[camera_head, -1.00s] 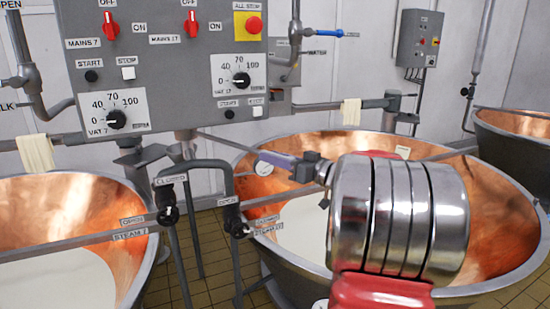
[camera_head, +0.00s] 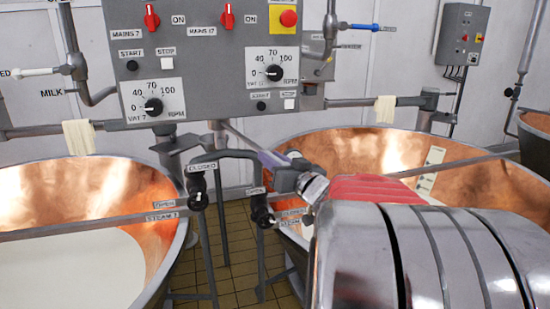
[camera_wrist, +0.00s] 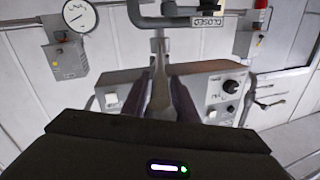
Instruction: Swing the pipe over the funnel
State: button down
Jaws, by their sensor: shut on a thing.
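My gripper (camera_head: 266,156) is shut around a thin grey pipe (camera_head: 237,139) in the head view. The pipe slants up and left from the fingers towards the underside of the grey control panel. In the wrist view the pipe (camera_wrist: 160,95) stands between my gripper's two dark fingers (camera_wrist: 160,84). The fingers hide part of the pipe. I cannot make out a funnel in either view.
The control panel (camera_head: 207,60) hangs above the pipe. A copper vat (camera_head: 95,185) stands at the left and another copper vat (camera_head: 420,150) at the right, behind my arm. Grey steam pipes with black valve handles (camera_head: 262,212) stand between them. A gauge (camera_wrist: 80,16) shows in the wrist view.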

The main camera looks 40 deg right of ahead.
jog(key=shift+m+h, duration=0.6)
jog(key=shift+h, duration=0.3)
jog(key=a, duration=0.2)
jog(key=w+a, duration=0.1)
jog(key=a, duration=0.1)
jog(key=shift+a, duration=0.35)
jog(key=c, duration=1.6)
grip_release()
jog(key=shift+s+f, duration=0.1)
jog(key=shift+s, duration=0.1)
